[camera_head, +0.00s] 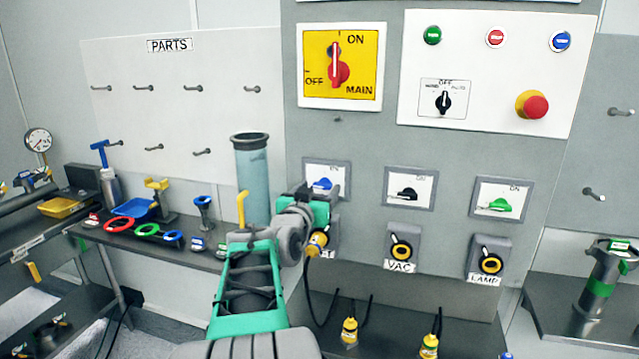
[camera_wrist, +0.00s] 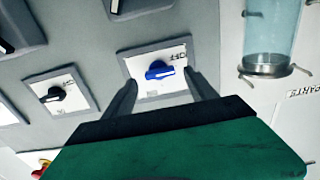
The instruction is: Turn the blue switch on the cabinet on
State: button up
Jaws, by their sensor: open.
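The blue switch (camera_head: 322,184) is a small rotary knob on a white plate with a grey frame on the cabinet (camera_head: 300,135). In the head view my gripper partly covers its plate. In the wrist view the blue switch (camera_wrist: 158,70) shows whole, lying roughly sideways in that picture, with a pale mark towards its right end. A small label is beside it, hard to read. My gripper (camera_wrist: 161,80) is open, its two dark fingers on either side of the knob. I cannot tell if they touch it. In the head view my green gripper (camera_head: 322,198) is just in front of the plate.
A black switch (camera_head: 407,194) and a green switch (camera_head: 499,205) sit to the right, with yellow-ringed sockets (camera_head: 401,250) below. Above are the red main switch (camera_head: 338,70) and a red push button (camera_head: 535,107).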

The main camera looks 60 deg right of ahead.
jog(key=shift+w+d, duration=0.15)
jog(key=shift+d, duration=0.6)
jog(key=shift+c, duration=0.5)
jog(key=c, duration=1.3)
